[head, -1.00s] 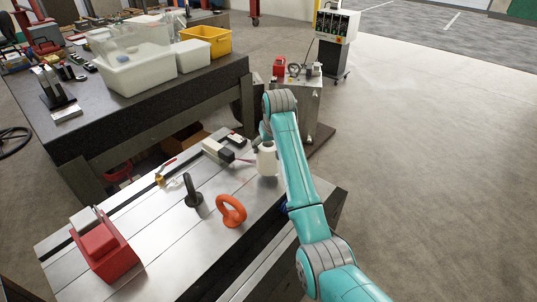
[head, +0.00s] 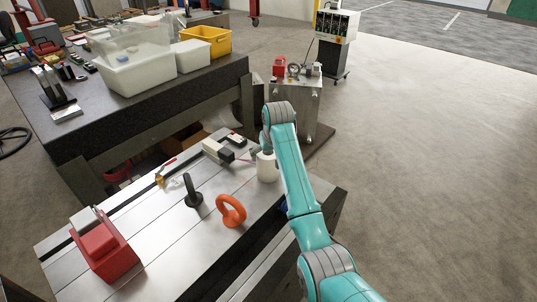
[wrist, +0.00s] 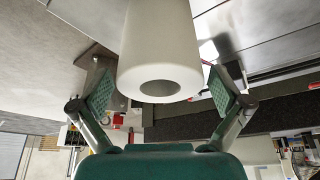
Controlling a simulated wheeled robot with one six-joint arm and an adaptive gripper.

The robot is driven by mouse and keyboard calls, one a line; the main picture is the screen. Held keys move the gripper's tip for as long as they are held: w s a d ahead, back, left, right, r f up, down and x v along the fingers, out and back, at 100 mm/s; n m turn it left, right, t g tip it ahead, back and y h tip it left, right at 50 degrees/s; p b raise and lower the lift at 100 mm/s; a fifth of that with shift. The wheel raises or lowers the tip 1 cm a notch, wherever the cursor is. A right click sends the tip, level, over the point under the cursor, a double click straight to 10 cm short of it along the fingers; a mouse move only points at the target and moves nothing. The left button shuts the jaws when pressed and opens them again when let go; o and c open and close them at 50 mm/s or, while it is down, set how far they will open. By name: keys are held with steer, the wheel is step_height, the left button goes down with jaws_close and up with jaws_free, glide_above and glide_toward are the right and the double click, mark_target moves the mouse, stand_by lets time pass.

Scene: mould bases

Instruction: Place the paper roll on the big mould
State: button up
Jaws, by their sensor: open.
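The paper roll (head: 267,167) is a white cylinder standing upright on the metal bench top, near its far right end. In the wrist view the roll (wrist: 160,45) shows its end with a round hole facing my gripper. My gripper (wrist: 160,88) is open, with one green-padded finger on each side of the roll's end and a visible gap on both sides. In the head view my arm partly hides the gripper. A large grey metal block (head: 296,106) beyond the bench looks like the big mould, though I cannot be certain.
A red item (head: 278,66) and other small parts sit on the grey block. Open floor lies to the right.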

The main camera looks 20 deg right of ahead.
steer(key=v, duration=1.2)
steer(key=shift+r, duration=0.15)
